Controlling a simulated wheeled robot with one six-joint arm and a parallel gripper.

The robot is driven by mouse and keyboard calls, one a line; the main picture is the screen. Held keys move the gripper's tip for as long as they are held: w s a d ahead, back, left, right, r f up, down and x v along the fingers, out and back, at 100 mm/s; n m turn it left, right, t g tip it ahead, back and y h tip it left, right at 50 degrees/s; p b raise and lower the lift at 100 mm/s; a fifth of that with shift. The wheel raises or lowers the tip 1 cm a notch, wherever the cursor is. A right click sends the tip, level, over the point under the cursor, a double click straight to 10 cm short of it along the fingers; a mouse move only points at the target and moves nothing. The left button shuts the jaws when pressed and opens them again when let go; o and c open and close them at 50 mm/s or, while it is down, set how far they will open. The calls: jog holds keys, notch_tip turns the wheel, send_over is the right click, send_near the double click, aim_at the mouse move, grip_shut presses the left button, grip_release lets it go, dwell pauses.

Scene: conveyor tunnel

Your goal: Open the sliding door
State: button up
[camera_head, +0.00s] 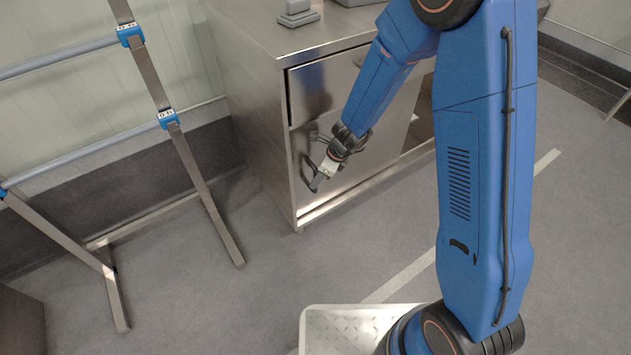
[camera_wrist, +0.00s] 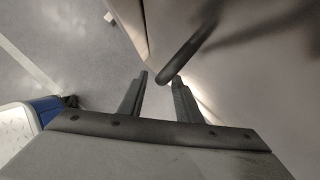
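The sliding door (camera_head: 385,148) is a shiny steel panel on the front of a metal cabinet (camera_head: 250,38). A dark, bar-like handle (camera_wrist: 190,46) stands out from the door's left part. My gripper (camera_head: 319,182) is at the door's lower left, close to its surface. In the wrist view, my gripper (camera_wrist: 161,76) has its two fingers apart, with the handle's near end showing at the gap between the fingertips. I cannot tell whether either finger touches it. In the head view, my wrist and fingers partly hide the handle.
Right of the door panel, a dark opening (camera_head: 424,122) shows in the cabinet front. A metal rack with blue clamps (camera_head: 168,119) stands at the left. Small grey objects (camera_head: 298,12) sit on the cabinet top. The grey floor (camera_head: 290,262) before the cabinet is clear.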

jog(key=shift+x, duration=1.3)
jog(key=shift+c, duration=0.7)
grip_shut()
jog(key=w+d, duration=0.9)
jog(key=d, duration=0.5)
jog(key=w+d, duration=1)
jog(key=d, duration=0.4)
jog(key=w+d, duration=1)
jog(key=d, duration=0.5)
jog(key=shift+o, duration=0.7)
grip_release()
jog(key=shift+a, duration=0.1)
